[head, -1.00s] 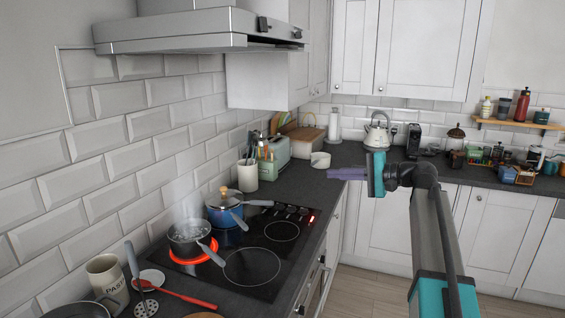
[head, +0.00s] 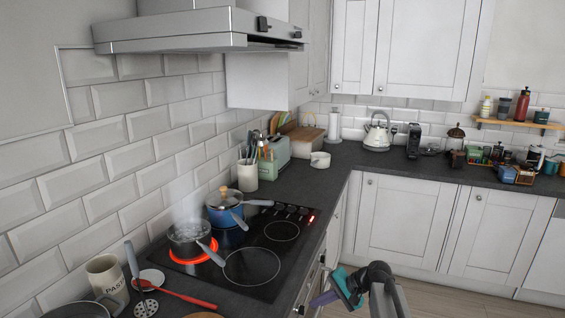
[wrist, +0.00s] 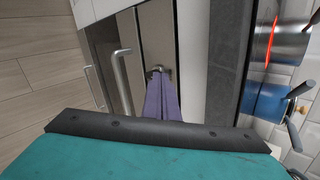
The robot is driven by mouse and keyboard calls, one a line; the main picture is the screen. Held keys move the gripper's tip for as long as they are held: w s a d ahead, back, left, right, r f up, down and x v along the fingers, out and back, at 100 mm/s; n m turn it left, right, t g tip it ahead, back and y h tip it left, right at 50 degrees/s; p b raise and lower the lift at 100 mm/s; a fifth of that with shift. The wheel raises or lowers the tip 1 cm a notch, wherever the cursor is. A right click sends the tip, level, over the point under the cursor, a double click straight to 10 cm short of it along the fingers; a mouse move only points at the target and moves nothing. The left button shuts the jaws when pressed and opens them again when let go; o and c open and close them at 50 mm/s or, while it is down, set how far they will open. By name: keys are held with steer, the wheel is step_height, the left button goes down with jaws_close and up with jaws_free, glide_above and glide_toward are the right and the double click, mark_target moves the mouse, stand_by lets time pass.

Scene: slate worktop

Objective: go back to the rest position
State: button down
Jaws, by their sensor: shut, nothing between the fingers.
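My gripper (head: 324,300) is low in front of the cabinet fronts, below the worktop edge, at the bottom of the head view. Its purple fingers (wrist: 167,98) are together and empty in the wrist view, pointing toward the cabinet fronts with a metal handle (wrist: 122,82) beside them. The fingertips overlap a small knob in the picture; I cannot tell whether they touch it.
A black hob (head: 252,266) on the slate worktop (head: 315,187) holds a steaming pot (head: 188,238) on a glowing red ring and a blue pot (head: 225,212). White cabinets (head: 405,220) line the back. Wooden floor (head: 430,300) is open at the right.

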steer(key=s+f+n+g+h, duration=0.2)
steer(key=s+f+g+h, duration=0.2)
steer(key=s+f, duration=1.55)
steer(key=s+d+f+n+g+h, duration=0.2)
steer(key=s+f, duration=0.4)
steer(key=s, duration=0.6)
steer(key=s+d+f+n+g+h, duration=0.2)
steer(key=s+f, duration=0.5)
steer(key=s, duration=0.5)
steer(key=shift+s+d+n+g+h, duration=0.15)
steer(key=shift+d+n+g+h, duration=0.2)
steer(key=shift+d+n, duration=0.2)
steer(key=shift+a+r, duration=0.1)
